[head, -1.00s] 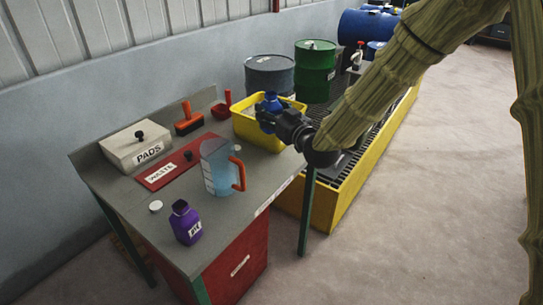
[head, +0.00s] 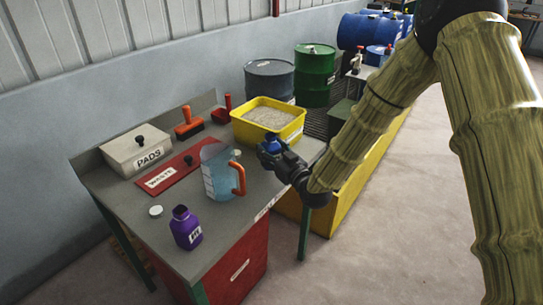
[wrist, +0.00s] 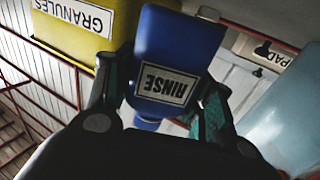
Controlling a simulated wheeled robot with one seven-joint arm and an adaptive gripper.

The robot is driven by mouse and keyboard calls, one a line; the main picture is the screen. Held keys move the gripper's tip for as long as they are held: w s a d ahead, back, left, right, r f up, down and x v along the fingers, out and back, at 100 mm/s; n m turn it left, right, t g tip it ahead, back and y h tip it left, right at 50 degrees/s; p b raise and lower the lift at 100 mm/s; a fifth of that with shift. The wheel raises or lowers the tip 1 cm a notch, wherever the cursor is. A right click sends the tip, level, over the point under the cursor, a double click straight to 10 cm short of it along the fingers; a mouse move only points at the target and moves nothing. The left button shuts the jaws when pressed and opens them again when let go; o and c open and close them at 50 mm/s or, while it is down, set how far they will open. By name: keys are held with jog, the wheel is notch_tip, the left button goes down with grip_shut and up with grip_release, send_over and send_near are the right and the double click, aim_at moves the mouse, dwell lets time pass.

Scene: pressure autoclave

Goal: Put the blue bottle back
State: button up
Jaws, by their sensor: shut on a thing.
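The blue bottle (head: 271,143) is held in my gripper (head: 273,151), above the near right edge of the workbench. In the wrist view the blue bottle (wrist: 176,55) fills the space between the two fingers of my gripper (wrist: 163,95), and its label reads RINSE upside down. The fingers are shut on its sides. The bottle's lower end is hidden by the gripper in the head view, so I cannot tell whether it touches the bench.
A yellow granules tub (head: 298,127) stands behind the bottle. A jug of blue liquid (head: 217,174), a purple bottle (head: 185,228), a white cap (head: 155,211), a pads box (head: 137,147) and a red waste lid (head: 170,174) are on the bench (head: 133,200). Drums (head: 316,70) stand beyond.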

jog(key=shift+f, duration=1.05)
jog(key=shift+f, duration=0.2)
jog(key=o, duration=1.2)
jog(key=shift+o, duration=0.2)
jog(key=shift+r, duration=0.15)
jog(key=b+v, duration=0.1)
jog(key=v, duration=1.1)
